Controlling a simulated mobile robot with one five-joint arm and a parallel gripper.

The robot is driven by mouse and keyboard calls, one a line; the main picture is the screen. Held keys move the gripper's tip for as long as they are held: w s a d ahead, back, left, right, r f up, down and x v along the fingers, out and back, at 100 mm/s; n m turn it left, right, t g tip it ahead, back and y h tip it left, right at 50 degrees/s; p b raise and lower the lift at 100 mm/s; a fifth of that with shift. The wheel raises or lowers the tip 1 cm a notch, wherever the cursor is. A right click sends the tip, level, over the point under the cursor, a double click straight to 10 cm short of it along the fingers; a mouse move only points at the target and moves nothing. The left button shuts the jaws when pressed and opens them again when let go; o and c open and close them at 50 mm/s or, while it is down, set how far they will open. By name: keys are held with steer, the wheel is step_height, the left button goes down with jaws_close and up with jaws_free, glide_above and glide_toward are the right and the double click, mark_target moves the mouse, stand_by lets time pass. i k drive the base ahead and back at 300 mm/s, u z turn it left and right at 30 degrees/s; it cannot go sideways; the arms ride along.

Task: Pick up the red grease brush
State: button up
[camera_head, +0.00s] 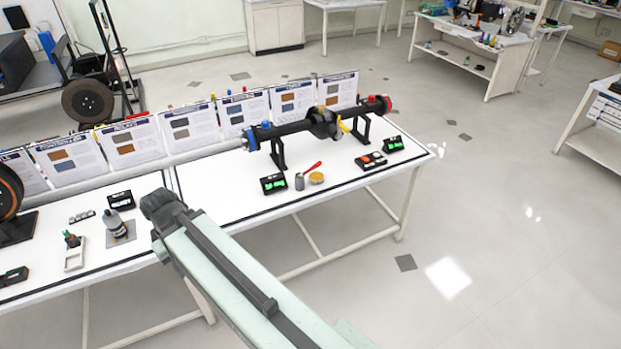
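The red grease brush (313,167) lies on the right white table, its red handle slanting up to the right. Its lower end is near a small grey cylinder (299,181) and a round yellow-orange tin (316,178). I cannot tell whether the brush touches them. My arm (225,265) reaches in from the bottom, ending in a dark block left of and nearer than the brush, well apart from it. No gripper fingers can be made out, so my gripper is not in view.
A dark axle (290,130) on black stands runs behind the brush, with upright cards behind it. A green-lit display (273,183) stands just left of the grey cylinder. A black tray (370,161) lies to the right. The table's front strip (340,192) is clear.

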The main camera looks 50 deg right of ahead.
mark_target(317, 164)
steer(key=z, duration=0.15)
steer(key=i, duration=0.9)
steer(key=u, duration=0.05)
